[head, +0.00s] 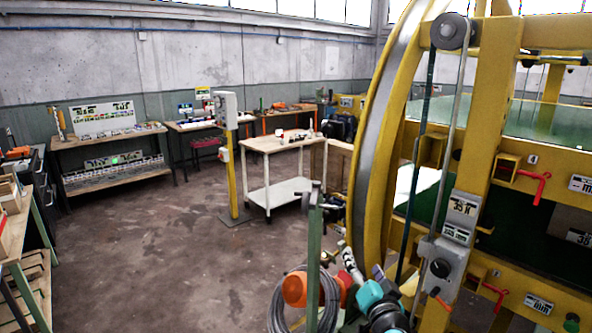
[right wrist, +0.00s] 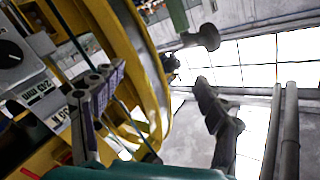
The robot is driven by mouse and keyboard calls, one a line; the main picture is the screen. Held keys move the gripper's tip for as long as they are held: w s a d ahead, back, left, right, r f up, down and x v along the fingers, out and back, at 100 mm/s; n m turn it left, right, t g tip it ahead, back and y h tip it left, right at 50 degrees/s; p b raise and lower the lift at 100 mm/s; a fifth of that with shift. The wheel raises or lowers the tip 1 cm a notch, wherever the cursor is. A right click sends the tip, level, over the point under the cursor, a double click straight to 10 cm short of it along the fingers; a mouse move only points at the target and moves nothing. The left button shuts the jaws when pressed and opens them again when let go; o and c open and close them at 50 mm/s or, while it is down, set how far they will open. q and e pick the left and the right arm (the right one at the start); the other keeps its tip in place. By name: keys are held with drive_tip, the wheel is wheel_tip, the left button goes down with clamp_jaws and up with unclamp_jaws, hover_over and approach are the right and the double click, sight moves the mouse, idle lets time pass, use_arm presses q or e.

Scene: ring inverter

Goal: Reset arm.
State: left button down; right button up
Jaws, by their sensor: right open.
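My right gripper (head: 363,270) is low in the middle of the head view, in front of the large yellow ring machine (head: 366,140). Its teal wrist part shows just below it. In the right wrist view the two fingers of this gripper (right wrist: 160,102) stand wide apart with nothing between them. The yellow machine (right wrist: 150,75) fills the left side behind the fingers. My left gripper is not in view.
A green post (head: 314,250) and a coil of grey cable (head: 278,300) stand close left of the right arm. Red handles (head: 535,185) stick out from the machine. A white cart (head: 283,190) and a yellow post (head: 232,175) stand farther back. The floor at left centre is clear.

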drive_tip(key=s+f+n+g, duration=0.2)
drive_tip(key=s+f, duration=0.3)
drive_tip(key=s, duration=0.3)
drive_tip(key=s+d+f+n+g, duration=0.1)
drive_tip(key=s+f+n+g, duration=0.1)
drive_tip(key=s+f+g, duration=0.3)
drive_tip(key=s+f+n+g+h, duration=0.1)
drive_tip(key=s+f+n+g, duration=0.1)
drive_tip(key=s+f, duration=0.5)
drive_tip(key=s+g, duration=0.1)
drive_tip(key=s, duration=0.4)
drive_tip(key=shift+s+d+n, duration=0.15)
drive_tip(key=shift+s+n, duration=0.15)
drive_tip(key=shift+s, duration=0.05)
idle(1.2)
